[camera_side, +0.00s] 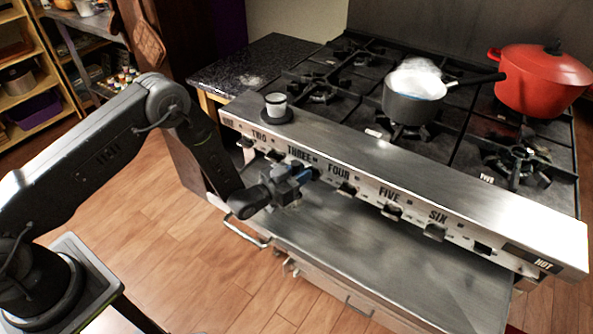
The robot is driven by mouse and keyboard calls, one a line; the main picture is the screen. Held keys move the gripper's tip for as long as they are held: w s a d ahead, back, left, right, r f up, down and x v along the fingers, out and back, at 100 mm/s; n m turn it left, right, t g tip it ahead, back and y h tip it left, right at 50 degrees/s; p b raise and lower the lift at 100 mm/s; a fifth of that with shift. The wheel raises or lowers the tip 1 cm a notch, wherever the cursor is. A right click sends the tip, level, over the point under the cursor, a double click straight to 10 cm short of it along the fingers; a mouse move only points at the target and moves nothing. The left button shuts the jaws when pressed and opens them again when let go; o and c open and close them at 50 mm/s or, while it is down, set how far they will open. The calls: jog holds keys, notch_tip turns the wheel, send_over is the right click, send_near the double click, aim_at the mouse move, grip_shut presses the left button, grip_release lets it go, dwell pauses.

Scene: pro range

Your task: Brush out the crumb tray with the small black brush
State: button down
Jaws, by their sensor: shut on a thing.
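My gripper (299,181) is low in front of the stove's knob panel, near the knob under "THREE". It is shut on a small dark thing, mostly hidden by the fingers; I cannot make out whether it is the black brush. A bluish patch shows beside the fingertips. No other brush can be made out. A wide, flat steel surface (400,265), which looks like the crumb tray, sticks out below the panel. My gripper is over its left back part; contact is unclear. Crumbs are too small to tell.
The knob panel (400,190) stands close behind my gripper, with several protruding knobs. A small cup (276,101) stands on its top ledge. A steaming grey pot (413,104) and a red pot (540,85) are on the burners. The tray's front right is clear.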

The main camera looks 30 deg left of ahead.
jog(key=d, duration=0.4)
jog(key=shift+r, duration=0.1)
dwell(0.3)
